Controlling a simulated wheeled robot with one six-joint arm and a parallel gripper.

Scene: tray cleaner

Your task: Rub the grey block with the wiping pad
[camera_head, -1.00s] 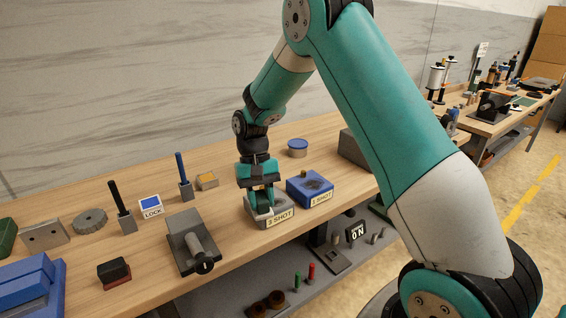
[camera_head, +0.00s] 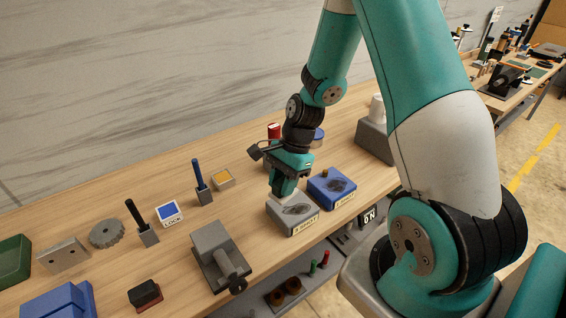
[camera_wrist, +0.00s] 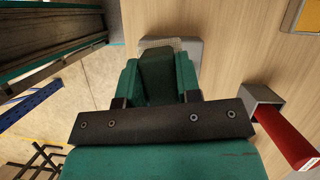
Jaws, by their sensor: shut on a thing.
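The grey block (camera_head: 298,224) stands near the bench's front edge, with a dark smudge on its top and a label on its front. My gripper (camera_head: 281,196) points down at the block's back left part. The grey block also shows there (camera_wrist: 189,50), just past the fingertips. The pad is at or just above the block's top; I cannot tell if it touches.
A blue block (camera_head: 331,200) with a dark smudge and a brown knob stands close to the right of the grey block. A red cylinder in a grey holder (camera_wrist: 262,94) is near my gripper. A grey clamp-like fixture (camera_head: 209,240) stands left. Bare wood lies behind and left.

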